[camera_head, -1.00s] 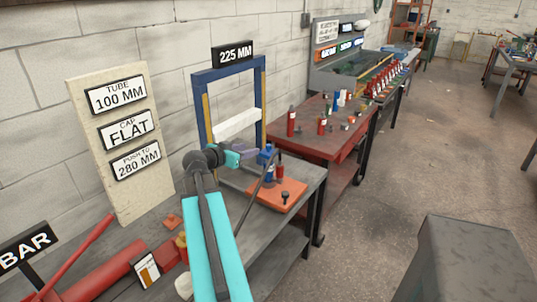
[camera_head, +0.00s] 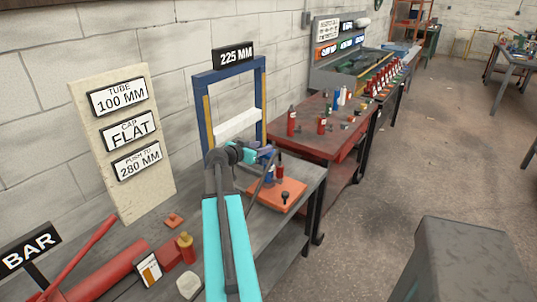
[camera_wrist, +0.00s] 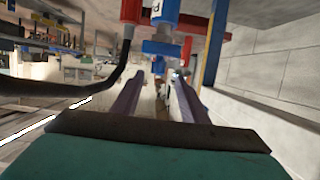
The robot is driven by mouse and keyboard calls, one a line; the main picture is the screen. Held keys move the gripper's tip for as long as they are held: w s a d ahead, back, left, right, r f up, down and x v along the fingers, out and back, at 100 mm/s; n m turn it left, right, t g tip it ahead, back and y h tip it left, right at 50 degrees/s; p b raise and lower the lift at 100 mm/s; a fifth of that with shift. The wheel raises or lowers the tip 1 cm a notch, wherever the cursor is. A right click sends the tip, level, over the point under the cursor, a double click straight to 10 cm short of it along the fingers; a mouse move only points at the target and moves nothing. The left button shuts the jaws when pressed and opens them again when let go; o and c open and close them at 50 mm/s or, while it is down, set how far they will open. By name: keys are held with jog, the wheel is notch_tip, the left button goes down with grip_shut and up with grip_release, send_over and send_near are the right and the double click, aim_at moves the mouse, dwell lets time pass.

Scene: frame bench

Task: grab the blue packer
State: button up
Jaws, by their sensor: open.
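The blue packer (camera_head: 269,173) stands on the orange plate on the near bench, just left of a red cylinder (camera_head: 280,168). My gripper (camera_head: 266,150) is at its upper part and hides some of it in the head view. In the wrist view, a blue body with a white label (camera_wrist: 165,12) shows at the top edge, cut off by the frame. My two purple fingers (camera_wrist: 159,80) are apart, with nothing held between them. The blue body is beyond the fingertips in that view; I cannot tell whether they touch.
The orange plate (camera_head: 262,192) also carries a dark knob (camera_head: 285,196) and a dark curved hose or lever (camera_head: 262,180). A blue frame (camera_head: 200,105) stands behind. A red table (camera_head: 310,148) with several small cylinders is beyond.

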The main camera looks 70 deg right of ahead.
jog(key=shift+d, duration=0.1)
jog(key=shift+p+x, duration=1.3)
jog(key=shift+x, duration=1.2)
jog(key=shift+s+f, duration=0.15)
jog(key=shift+s, duration=0.05)
grip_shut()
